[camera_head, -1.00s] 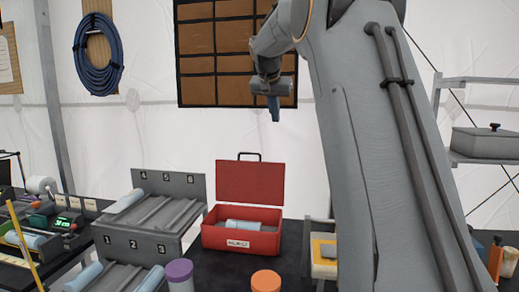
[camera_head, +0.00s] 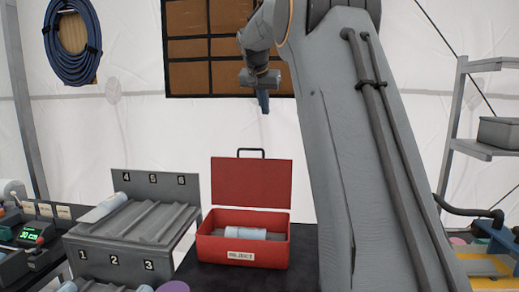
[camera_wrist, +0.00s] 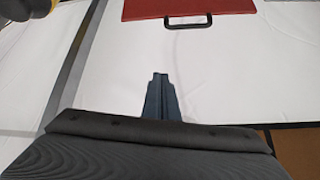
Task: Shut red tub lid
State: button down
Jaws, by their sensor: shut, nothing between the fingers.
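The red tub (camera_head: 243,251) stands on the dark table with a label on its front. Its red lid (camera_head: 251,183) is open and stands upright at the back, with a dark handle (camera_head: 251,151) on its top edge. A pale cylinder (camera_head: 240,233) lies inside the tub. My gripper (camera_head: 264,106) hangs above the lid, pointing down, shut and empty, clear of the tub. In the wrist view my gripper (camera_wrist: 161,78) shows shut, and the lid (camera_wrist: 150,8) with its handle is at the top edge.
A grey numbered rack (camera_head: 135,240) with pale cylinders stands left of the tub. A device with a green display (camera_head: 32,236) is at far left. Grey shelves (camera_head: 480,150) stand at right. The air above the tub is free.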

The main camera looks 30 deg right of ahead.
jog(key=shift+w+d+f+p, duration=0.15)
jog(key=shift+w+f, duration=0.5)
jog(key=shift+f, duration=1.7)
jog(key=shift+w+d+f+p, duration=0.1)
jog(key=shift+w+d+f, duration=0.35)
jog(key=shift+f, duration=1.85)
jog(key=shift+w+d+f+p, duration=0.1)
jog(key=shift+w+f, duration=0.7)
jog(key=shift+f, duration=1.55)
jog(key=shift+a+b, duration=0.15)
jog(key=shift+b, duration=0.15)
